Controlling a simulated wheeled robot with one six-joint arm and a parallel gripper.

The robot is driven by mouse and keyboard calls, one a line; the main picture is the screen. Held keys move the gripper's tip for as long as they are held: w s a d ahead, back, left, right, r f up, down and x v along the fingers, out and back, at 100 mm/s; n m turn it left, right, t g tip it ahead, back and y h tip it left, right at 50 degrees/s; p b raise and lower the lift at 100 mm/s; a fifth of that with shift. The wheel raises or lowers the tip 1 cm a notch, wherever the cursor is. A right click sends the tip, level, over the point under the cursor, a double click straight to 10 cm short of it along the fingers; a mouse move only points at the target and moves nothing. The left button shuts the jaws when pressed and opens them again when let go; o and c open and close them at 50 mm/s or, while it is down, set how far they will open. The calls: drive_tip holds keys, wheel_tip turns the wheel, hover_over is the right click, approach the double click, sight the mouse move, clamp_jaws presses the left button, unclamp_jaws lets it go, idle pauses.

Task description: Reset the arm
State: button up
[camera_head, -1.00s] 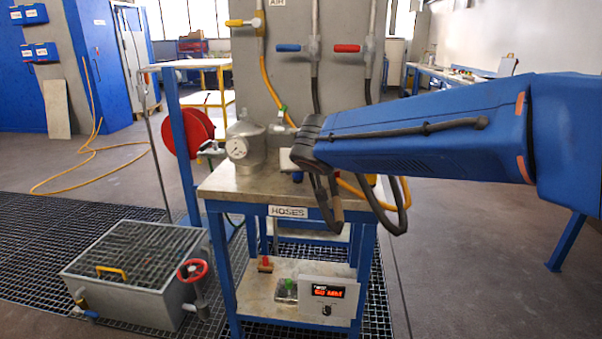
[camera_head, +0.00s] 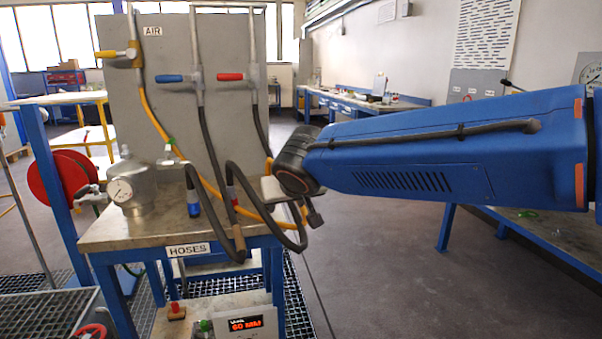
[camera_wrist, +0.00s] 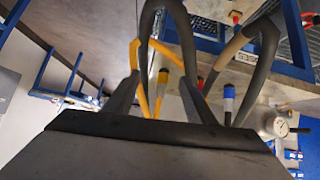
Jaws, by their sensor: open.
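My arm reaches in from the right in the head view. My gripper (camera_wrist: 162,88) is open, with its two dark fingers spread apart in the wrist view and nothing clearly held between them. In the head view the arm's dark end is at the right side of the hose table (camera_head: 124,236), and the fingers are mostly hidden.
A grey panel (camera_head: 180,60) with coloured valve handles stands behind the table. A metal vessel (camera_head: 140,190) with a gauge is on the table's left. A red reel (camera_head: 72,185) is farther left. A bench (camera_head: 560,238) stands at the right. Floor (camera_head: 400,270) between is clear.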

drive_tip(key=s+d+f+m+g+h, duration=0.15)
drive_tip(key=s+d, duration=0.25)
drive_tip(key=d, duration=0.4)
drive_tip(key=s+d+f, duration=0.3)
drive_tip(key=s+d, duration=0.1)
drive_tip(key=d, duration=0.4)
drive_tip(key=s+d+f+m+g+h, duration=0.1)
drive_tip(key=s+d+f, duration=0.15)
drive_tip(key=d, duration=0.65)
drive_tip(key=s+d+f+g, duration=0.1)
drive_tip(key=s+d+f, duration=0.3)
drive_tip(key=s, duration=0.5)
drive_tip(key=s+d+f+m+g, duration=0.1)
drive_tip(key=s+d+f, duration=0.3)
drive_tip(key=s, duration=0.4)
drive_tip(key=shift+s+f, duration=0.3)
drive_tip(key=shift+s, duration=0.05)
